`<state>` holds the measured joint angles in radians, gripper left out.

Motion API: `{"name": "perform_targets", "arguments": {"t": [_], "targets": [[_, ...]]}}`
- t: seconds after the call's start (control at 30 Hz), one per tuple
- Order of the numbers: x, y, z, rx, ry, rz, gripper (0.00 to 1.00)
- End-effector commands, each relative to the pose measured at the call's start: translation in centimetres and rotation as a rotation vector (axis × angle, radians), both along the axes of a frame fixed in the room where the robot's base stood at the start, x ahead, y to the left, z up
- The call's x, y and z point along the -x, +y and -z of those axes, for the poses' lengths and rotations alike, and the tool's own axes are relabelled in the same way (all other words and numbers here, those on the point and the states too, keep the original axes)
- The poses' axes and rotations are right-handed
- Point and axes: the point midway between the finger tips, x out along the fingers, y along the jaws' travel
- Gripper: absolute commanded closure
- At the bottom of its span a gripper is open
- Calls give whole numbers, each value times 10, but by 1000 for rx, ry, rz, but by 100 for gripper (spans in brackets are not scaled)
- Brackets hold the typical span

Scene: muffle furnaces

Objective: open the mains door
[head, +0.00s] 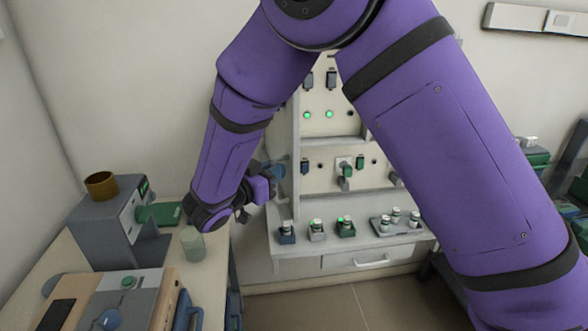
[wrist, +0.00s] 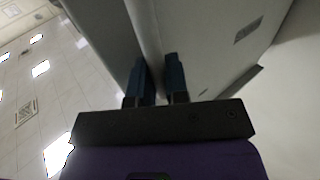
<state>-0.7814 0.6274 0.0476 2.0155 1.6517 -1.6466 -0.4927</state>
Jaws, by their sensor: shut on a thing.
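My gripper (head: 279,171) is at the left edge of the pale upright panel unit in the head view, partly hidden by my own wrist. In the wrist view its two dark blue fingers (wrist: 159,80) stand on either side of a narrow pale grey edge and are shut on it. This edge belongs to a large flat grey panel (wrist: 215,50) that fills the upper right of that view. I cannot tell for sure that this panel is the mains door. No handle shows clearly, and how far any door stands open is hidden.
The upright unit (head: 318,180) carries green lamps and switches. Several small jars on bases and a tray (head: 385,232) stand on its shelf. At left, a bench holds a grey device (head: 103,225), a brown cup (head: 101,185) and a pale green beaker (head: 192,244). Floor (head: 345,305) is clear in front.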

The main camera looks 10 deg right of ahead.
Motion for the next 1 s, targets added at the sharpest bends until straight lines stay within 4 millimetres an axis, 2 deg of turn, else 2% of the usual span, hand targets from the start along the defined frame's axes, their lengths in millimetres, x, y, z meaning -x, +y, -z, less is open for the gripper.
{"name": "perform_targets", "arguments": {"t": [0.03, 0.2, 0.4, 0.63, 1.0], "targets": [[-2, 12, 0, -1, -1, -4, 100], [-6, 46, 0, -1, 0, -3, 100], [-11, 72, 0, 1, -1, -2, 100], [-15, 84, 0, 1, 1, -2, 100], [-15, 84, 0, 1, 1, -1, 100]]}}
